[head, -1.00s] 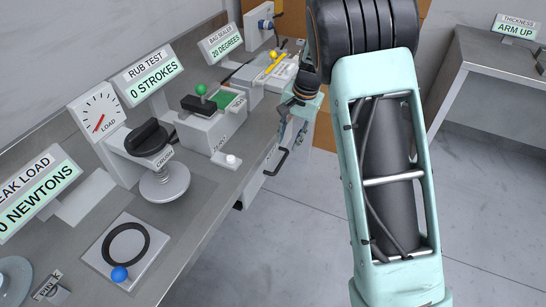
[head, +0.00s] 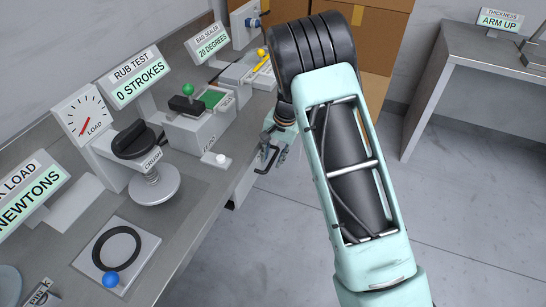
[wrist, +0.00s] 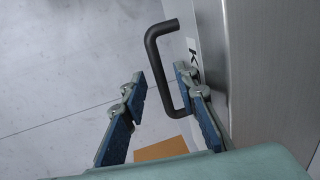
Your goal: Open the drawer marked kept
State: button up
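The right finger lies between the bar and the drawer face. I cannot tell whether either finger touches the bar.
The bench top (head: 190,217) above holds a crush press (head: 153,185), a rub tester (head: 197,125) and a bag sealer (head: 240,75). Cardboard boxes (head: 385,25) stand behind my arm. Another table (head: 480,60) is at the right. The floor (head: 460,230) between is clear.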

grip_shut()
jog(key=s+d+b, duration=0.2)
jog(key=s+d, duration=0.2)
jog(key=d, duration=0.7)
jog(key=s+d+b, duration=0.3)
jog(key=s+d, duration=0.1)
jog(key=d, duration=0.7)
jog(key=shift+d, duration=0.35)
jog(key=shift+s, duration=0.1)
grip_release()
